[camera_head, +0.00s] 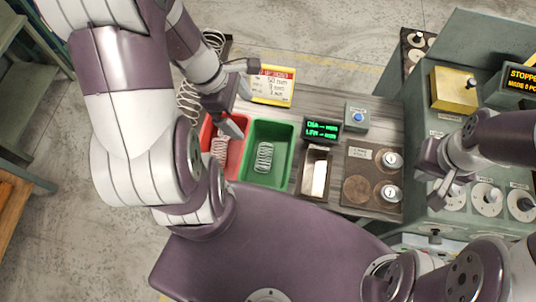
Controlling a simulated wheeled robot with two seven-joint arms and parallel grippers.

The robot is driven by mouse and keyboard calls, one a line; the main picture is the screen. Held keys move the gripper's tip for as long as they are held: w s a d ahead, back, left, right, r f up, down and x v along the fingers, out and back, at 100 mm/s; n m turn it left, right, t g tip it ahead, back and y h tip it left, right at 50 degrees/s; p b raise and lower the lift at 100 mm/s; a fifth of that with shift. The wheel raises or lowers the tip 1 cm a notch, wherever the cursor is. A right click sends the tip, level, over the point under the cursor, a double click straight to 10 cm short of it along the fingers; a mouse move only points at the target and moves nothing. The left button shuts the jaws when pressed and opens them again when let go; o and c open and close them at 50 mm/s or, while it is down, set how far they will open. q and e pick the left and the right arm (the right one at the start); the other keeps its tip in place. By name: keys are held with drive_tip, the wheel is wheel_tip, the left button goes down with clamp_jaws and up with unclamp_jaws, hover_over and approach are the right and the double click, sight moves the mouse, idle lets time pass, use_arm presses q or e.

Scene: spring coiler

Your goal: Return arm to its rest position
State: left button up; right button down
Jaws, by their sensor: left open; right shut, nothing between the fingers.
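My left gripper (230,128) is open above the far part of the red bin (238,148), its fingers pointing down and to the right. A pale coiled spring (219,148) is in the red bin, partly covered by my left arm. My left arm reaches in from the upper left, across the left of the picture. My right gripper (438,186) is shut and empty over the row of round dials on the grey-green machine (440,125) at the right.
A green bin (286,140) holds a spring (264,157). Nearby are a yellow-and-red card (273,86), a green-lit display (322,129), a blue button box (357,116), a small tray (317,177) and a brown plate (360,165) with metal knobs. A yellow block (455,90) sits on the machine.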

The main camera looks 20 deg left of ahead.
use_arm(q)
drive_tip(key=shift+r, duration=0.1)
idle(0.4)
drive_tip(key=d+f+m+y+b, duration=0.2)
drive_tip(key=f+m+b, duration=0.1)
drive_tip(key=m, duration=0.7)
drive_tip(key=w+d+f+m+y+b, duration=0.1)
drive_tip(key=m+b, duration=0.4)
drive_tip(key=m, duration=0.6)
wheel_tip(320, 180, down, 2)
drive_tip(key=shift+w+d+y, duration=0.3)
drive_tip(key=shift+d+y, duration=0.3)
drive_tip(key=shift+y, duration=0.1)
